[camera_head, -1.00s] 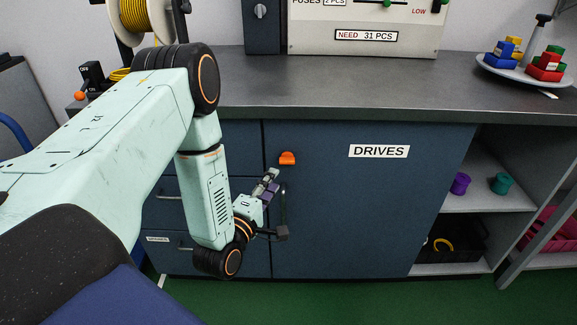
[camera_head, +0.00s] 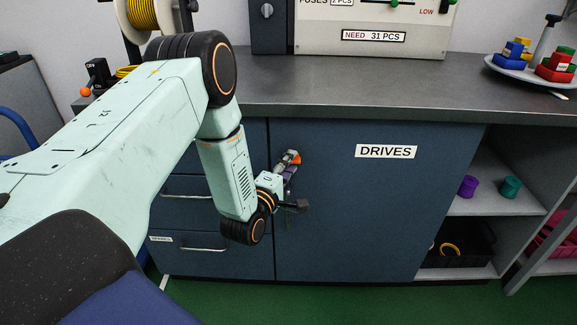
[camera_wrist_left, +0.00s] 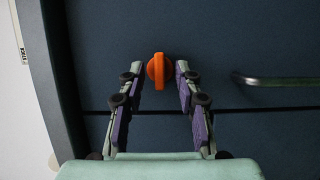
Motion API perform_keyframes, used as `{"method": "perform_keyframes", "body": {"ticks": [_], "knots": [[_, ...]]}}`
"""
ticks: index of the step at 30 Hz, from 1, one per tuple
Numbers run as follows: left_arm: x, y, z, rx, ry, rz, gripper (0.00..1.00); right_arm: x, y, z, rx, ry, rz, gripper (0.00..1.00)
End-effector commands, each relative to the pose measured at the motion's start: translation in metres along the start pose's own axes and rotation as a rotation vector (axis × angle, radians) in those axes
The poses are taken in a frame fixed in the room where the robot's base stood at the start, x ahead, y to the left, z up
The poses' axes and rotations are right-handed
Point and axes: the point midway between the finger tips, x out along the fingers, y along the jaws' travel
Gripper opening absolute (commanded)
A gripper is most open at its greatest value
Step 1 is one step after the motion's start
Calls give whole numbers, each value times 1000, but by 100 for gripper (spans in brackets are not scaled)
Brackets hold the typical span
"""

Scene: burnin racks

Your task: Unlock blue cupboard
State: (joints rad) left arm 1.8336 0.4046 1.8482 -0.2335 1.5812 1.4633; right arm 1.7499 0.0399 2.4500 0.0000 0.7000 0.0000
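The blue cupboard door (camera_head: 350,215) carries a white DRIVES label and is closed. Its orange knob (camera_head: 296,159) is partly hidden by my left gripper (camera_head: 291,160) in the head view. In the left wrist view the orange knob (camera_wrist_left: 159,71) has a raised ridge that runs up and down the picture. My left gripper (camera_wrist_left: 159,72) is open and empty, with its purple-padded fingers on either side of the knob. A gap shows between the knob and each finger. My right gripper is not in view.
A metal drawer handle (camera_wrist_left: 275,81) is to the right in the wrist view. A grey worktop (camera_head: 370,90) overhangs the door. Open shelves (camera_head: 485,207) with purple and teal parts stand to the right. Green floor (camera_head: 340,303) lies in front.

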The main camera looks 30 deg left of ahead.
Motion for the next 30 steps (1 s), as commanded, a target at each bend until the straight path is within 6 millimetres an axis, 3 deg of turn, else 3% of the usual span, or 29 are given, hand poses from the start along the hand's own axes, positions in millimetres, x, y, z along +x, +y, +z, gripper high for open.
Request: {"method": "perform_keyframes", "body": {"ticks": [11, 23, 30], "knots": [[0, 0, 0, 0, 0, 0, 1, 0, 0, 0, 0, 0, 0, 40], [0, 0, 0, 6, 1, -3, 0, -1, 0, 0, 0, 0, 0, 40], [0, 3, 0, 79, 1, -33, 0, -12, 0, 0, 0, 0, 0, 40]]}}
